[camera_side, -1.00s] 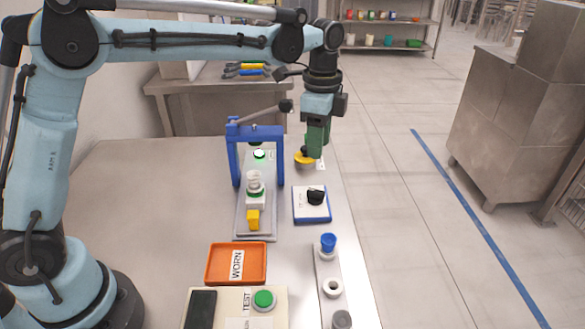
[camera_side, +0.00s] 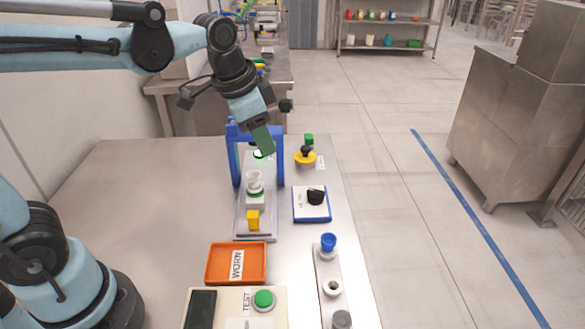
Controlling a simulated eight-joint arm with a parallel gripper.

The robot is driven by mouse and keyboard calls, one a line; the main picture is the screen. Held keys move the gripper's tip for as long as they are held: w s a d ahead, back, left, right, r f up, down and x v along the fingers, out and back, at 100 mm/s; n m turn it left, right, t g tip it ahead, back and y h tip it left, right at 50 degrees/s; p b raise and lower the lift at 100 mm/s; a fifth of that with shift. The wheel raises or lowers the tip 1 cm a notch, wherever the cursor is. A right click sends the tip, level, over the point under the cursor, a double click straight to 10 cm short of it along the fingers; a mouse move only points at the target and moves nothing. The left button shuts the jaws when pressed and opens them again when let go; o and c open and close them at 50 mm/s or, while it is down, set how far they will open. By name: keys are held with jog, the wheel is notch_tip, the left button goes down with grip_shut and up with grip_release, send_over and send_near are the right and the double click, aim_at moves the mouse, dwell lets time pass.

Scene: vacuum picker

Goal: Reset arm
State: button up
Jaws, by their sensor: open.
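My gripper (camera_side: 265,146) hangs tilted in front of the blue press frame (camera_side: 234,165), its green fingers pointing down and slightly right. It appears empty. The gap between its fingers is hard to see from this side. It is clear of the yellow round piece with a black knob (camera_side: 305,157), which sits at the back right of the table beside a small green-topped item (camera_side: 309,140). Under the press frame, a white cup-like part with a green ring (camera_side: 254,186) and a yellow block (camera_side: 253,220) sit on a grey plate (camera_side: 241,230).
A blue-edged white tray with a black piece (camera_side: 315,212), an orange WORN tray (camera_side: 213,265), a TEST panel with a green button (camera_side: 264,299), and a strip holding a blue-topped cup (camera_side: 328,243) lie nearer the front. The table's left side is bare (camera_side: 150,200).

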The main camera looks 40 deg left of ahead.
jog(key=s+a+f+n+t, duration=0.2)
jog(key=s+f+n+t, duration=0.1)
jog(key=s+n, duration=0.3)
jog(key=shift+s+a+f, duration=0.35)
jog(key=shift+s+f, duration=0.3)
jog(key=shift+s, duration=0.3)
